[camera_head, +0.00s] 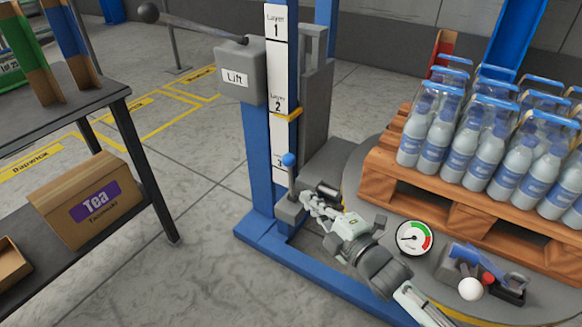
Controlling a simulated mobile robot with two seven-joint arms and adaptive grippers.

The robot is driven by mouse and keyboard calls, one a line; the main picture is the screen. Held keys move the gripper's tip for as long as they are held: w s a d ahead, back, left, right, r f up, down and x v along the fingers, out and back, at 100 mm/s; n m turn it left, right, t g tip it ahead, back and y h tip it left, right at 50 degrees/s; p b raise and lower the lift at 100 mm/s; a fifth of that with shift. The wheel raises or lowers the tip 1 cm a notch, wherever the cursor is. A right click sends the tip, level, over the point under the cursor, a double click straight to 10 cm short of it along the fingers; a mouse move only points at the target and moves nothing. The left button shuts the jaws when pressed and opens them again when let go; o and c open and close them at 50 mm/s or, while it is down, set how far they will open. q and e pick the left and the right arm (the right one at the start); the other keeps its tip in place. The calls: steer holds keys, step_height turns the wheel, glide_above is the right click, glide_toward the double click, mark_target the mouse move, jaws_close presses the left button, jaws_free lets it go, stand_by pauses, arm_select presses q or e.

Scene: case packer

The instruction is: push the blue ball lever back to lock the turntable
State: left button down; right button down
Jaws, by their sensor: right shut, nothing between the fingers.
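The blue ball (289,159) tops a short upright lever that rises from a small grey block (290,209) at the foot of the blue lift frame. The round grey turntable (345,165) lies to its right, under the wooden pallet. My right gripper (308,199) reaches in from the lower right. It is shut and empty, with its fingertips just below and to the right of the blue ball, close to the lever's base. I cannot tell whether the fingers touch the lever. My left gripper is not in view.
A pallet (400,180) of bottles (470,140) stands on the turntable. A gauge (414,237) and a white ball lever (471,289) are at the lower right. The blue lift post (258,160) carries a Lift box (238,72). A dark shelf (150,190) stands left, with open floor between.

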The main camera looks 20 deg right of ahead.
mark_target(291, 170)
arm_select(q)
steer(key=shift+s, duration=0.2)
arm_select(e)
steer(key=d+x, duration=0.1)
steer(key=x, duration=0.7)
steer(key=d+x, duration=0.1)
steer(key=x, duration=0.4)
steer(key=shift+w+d+f, duration=0.2)
steer(key=shift+d+f, duration=0.1)
steer(key=shift+d, duration=0.05)
